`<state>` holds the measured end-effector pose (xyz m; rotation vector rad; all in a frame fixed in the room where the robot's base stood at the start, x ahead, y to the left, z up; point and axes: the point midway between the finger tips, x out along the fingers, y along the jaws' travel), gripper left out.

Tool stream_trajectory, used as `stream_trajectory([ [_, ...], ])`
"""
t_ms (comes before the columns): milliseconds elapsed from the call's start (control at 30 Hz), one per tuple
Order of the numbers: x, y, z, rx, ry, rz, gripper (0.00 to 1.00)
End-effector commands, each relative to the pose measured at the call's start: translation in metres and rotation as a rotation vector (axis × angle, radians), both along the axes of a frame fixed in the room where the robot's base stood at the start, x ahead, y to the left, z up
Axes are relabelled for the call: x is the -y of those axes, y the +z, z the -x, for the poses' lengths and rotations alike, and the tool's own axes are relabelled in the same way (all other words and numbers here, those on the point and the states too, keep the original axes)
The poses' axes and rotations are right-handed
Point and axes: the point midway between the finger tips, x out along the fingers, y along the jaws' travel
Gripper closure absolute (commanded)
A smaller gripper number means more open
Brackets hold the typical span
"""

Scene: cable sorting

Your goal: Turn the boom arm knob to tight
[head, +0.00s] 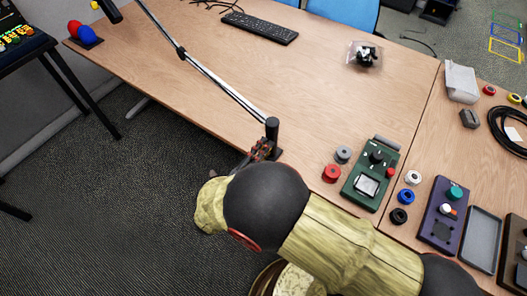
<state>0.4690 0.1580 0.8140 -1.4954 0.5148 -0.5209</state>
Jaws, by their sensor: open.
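The boom arm (222,82) is a thin metal pole that slopes from the upper left down to a black upright post (271,131) at the table's near edge. A small dark joint (181,53) sits partway along the pole. I cannot clearly make out the tightening knob; the foot of the post is crowded by dark and red parts. My gripper (262,150) shows as small dark and red parts right beside the post, and is open. My arm covers much of it. I cannot tell whether it touches the post or knob.
A green device (370,178) stands to the right, with a grey knob (343,154) and a red knob (331,173) beside it. A keyboard (260,27) and a clear bag (364,55) lie farther back. A coiled black cable (509,132) lies far right. The table's middle is clear.

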Motion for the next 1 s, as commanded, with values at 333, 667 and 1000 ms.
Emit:
stream_trajectory([
  [333, -0.008, 0.000, 0.008, 0.000, 0.004, 0.000, 0.57],
  [667, -0.045, 0.000, 0.056, 0.000, 0.005, 0.000, 0.57],
  [1000, -0.072, 0.000, 0.091, 0.000, 0.002, 0.000, 0.57],
])
